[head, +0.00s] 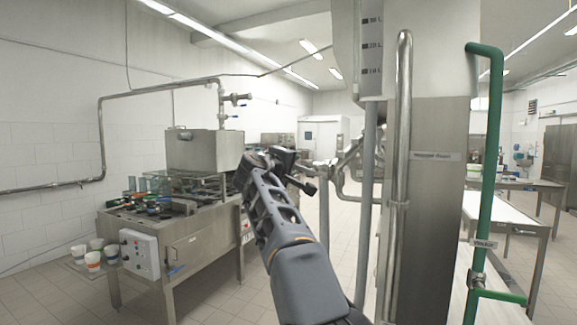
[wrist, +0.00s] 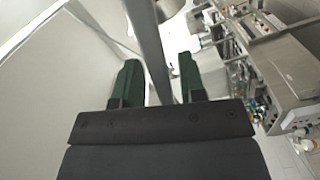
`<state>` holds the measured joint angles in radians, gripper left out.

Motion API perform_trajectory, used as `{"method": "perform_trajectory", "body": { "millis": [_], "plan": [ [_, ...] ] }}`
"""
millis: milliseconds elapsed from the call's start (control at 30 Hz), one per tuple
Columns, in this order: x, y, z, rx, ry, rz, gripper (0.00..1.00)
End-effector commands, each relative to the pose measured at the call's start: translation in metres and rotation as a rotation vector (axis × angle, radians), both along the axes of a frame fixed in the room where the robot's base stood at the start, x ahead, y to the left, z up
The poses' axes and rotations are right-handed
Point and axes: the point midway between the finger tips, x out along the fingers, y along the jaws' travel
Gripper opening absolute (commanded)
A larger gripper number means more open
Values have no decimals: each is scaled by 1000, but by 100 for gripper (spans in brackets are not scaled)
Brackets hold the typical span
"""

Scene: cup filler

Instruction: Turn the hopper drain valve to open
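The hopper (head: 345,45) hangs at the top centre of the head view, with a litre scale on its side. A metal valve-like fitting (head: 345,160) with bent pipes sits below it, just right of my gripper (head: 306,174). I cannot make out its handle or which way it is turned. In the wrist view my gripper's two green fingers (wrist: 157,80) stand apart. A grey metal pipe (wrist: 148,40) runs through the gap between them in the picture. I cannot tell whether it is between the fingers or beyond them. No contact is clear.
A steel column (head: 432,210) with a small label and a green pipe (head: 490,150) stand at right. A steel filling machine (head: 205,245) with cups (head: 93,258) beside it stands at left. Vertical metal pipes (head: 366,200) rise close to my arm. Tiled floor is free between.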

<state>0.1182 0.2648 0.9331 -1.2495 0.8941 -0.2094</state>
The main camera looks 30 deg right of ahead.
Motion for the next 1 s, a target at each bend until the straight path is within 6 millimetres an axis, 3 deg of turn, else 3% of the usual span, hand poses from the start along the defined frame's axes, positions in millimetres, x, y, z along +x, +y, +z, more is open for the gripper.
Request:
{"method": "perform_trajectory", "body": {
  "millis": [367, 1000],
  "plan": [
    [-3, 7, -1, -3, 0, 5, 42],
    [-70, 98, -1, -2, 0, 6, 42]
  ]
}}
